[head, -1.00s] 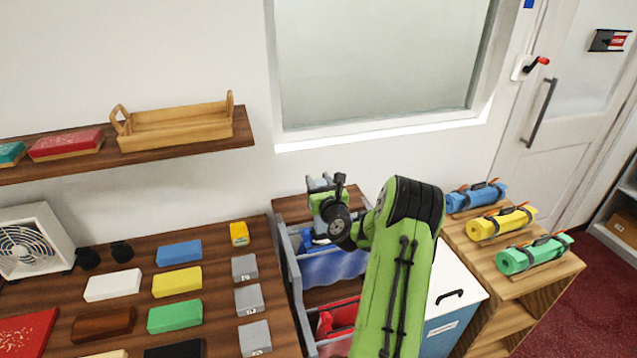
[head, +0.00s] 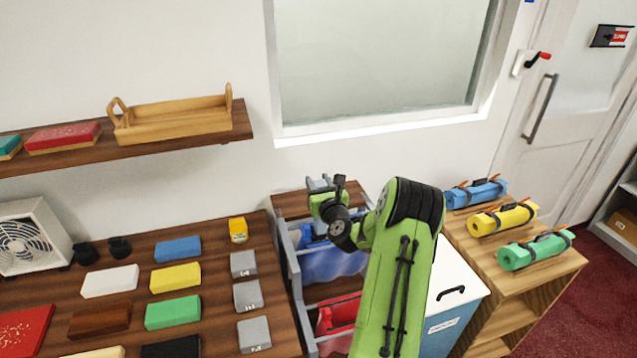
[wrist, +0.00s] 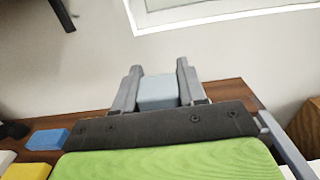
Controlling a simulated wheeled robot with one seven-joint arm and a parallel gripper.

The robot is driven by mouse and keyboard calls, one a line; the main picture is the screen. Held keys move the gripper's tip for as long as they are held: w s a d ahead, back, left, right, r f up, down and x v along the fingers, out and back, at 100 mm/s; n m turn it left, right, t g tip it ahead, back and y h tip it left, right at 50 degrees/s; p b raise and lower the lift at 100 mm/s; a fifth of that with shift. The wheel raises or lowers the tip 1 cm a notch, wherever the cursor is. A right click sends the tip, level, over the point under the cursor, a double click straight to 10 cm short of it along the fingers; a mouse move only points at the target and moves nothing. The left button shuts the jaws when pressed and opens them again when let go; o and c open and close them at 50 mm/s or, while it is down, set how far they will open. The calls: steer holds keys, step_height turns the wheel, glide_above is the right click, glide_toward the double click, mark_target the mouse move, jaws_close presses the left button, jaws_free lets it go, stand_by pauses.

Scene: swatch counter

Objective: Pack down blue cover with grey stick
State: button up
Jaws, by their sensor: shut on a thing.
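The blue cover (head: 332,265) lies crumpled in the rear compartment of a grey-framed rack (head: 297,290). My arm hides part of it. My gripper (head: 321,184) is above the rear of this compartment. In the wrist view its two grey fingers (wrist: 157,88) are shut on a pale blue-grey block-like piece (wrist: 157,93), which I take for the grey stick. Only a short part of the stick shows; its far end is hidden. I cannot tell whether the stick touches the cover.
A red cover (head: 338,315) lies in the front compartment. Coloured blocks and several grey blocks (head: 248,296) are on the counter at left. A white-lidded bin (head: 455,285) stands right of the rack, beside a wooden stand (head: 525,275) with rolled mats. The wall and window are behind.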

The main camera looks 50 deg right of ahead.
steer(key=shift+f+b, duration=2.55)
steer(key=shift+f, duration=0.8)
steer(key=shift+r, duration=0.15)
